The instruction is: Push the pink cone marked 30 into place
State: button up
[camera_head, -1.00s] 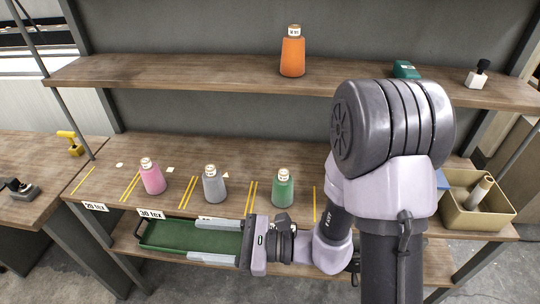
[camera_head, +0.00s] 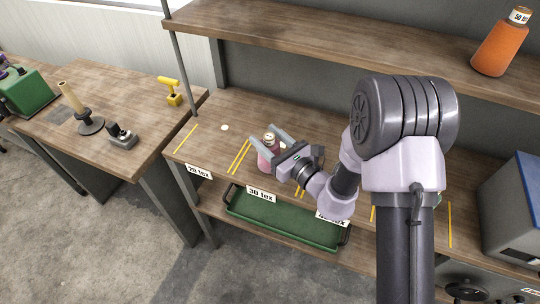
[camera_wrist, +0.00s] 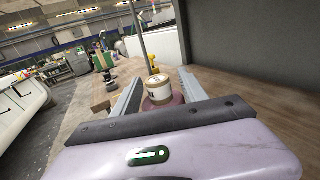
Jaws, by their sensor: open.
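The pink cone (camera_head: 265,160) stands upright on the wooden shelf, behind the 30 tex label (camera_head: 262,194) and just right of a double yellow line (camera_head: 239,156). Its pale top (camera_wrist: 158,88) shows in the wrist view; a mark on it is too small to read. My gripper (camera_head: 265,134) is open, with one finger on each side of the cone. I cannot tell whether the fingers or palm touch it. The cone's lower body is partly hidden by my gripper.
A green tray (camera_head: 285,222) lies on the lower shelf. An orange cone (camera_head: 500,42) stands on the upper shelf. The left table holds a yellow tool (camera_head: 171,91) and a spindle stand (camera_head: 90,122). A grey-blue box (camera_head: 515,200) stands at right.

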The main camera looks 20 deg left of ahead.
jog(key=shift+x, duration=1.05)
grip_shut()
dwell(0.5)
